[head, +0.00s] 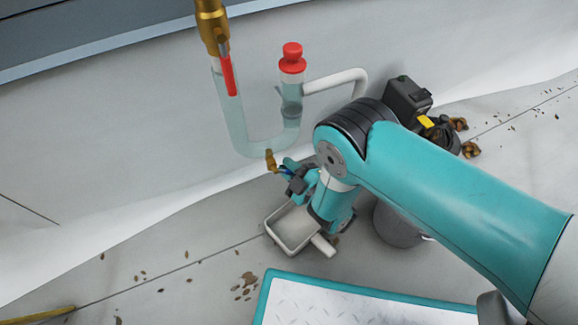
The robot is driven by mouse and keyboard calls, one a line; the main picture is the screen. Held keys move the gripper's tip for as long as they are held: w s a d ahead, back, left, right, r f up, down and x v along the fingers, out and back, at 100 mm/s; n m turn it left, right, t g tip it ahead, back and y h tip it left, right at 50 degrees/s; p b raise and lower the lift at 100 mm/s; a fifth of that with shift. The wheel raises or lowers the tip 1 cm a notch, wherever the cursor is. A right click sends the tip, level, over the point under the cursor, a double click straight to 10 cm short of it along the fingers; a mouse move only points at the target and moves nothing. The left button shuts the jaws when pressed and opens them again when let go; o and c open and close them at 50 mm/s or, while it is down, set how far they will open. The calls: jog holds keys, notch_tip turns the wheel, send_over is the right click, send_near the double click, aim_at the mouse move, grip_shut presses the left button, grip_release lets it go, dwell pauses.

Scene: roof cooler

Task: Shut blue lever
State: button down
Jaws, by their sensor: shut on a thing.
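The blue lever (285,171) shows only as a small blue piece beside a small brass fitting (271,160) under the bend of a clear U-shaped tube (240,130). My gripper (289,172) is at the lever, with its fingers shut on it. The fingers hide most of the lever, so its exact angle cannot be told. My teal arm comes in from the right and covers the area behind the gripper.
A brass valve with a red lever (228,75) tops the tube's left leg; a red stopper (292,58) tops its right leg. A pale tray (294,229) sits below my gripper. A dark device (407,98) stands behind my arm. Debris dots the floor.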

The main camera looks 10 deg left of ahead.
jog(key=shift+d+r, duration=0.1)
jog(key=shift+w+d+r+n+h+p, duration=0.2)
jog(key=shift+r+n+h+p, duration=0.3)
jog(key=shift+n+p, duration=0.7)
jog(key=shift+w+d+r+n+h+p, duration=0.1)
jog(key=shift+d+r+n+h+p, duration=0.15)
jog(key=shift+r+n+p, duration=0.6)
jog(key=shift+w+d+r+n+h+p, duration=0.2)
jog(key=shift+n+h+p, duration=0.25)
jog(key=shift+n+p, duration=1.05)
jog(key=shift+g, duration=0.3)
jog(key=c, duration=1.1)
grip_release()
jog(key=shift+r, duration=0.1)
jog(key=shift+c, duration=0.2)
jog(key=shift+a, duration=0.1)
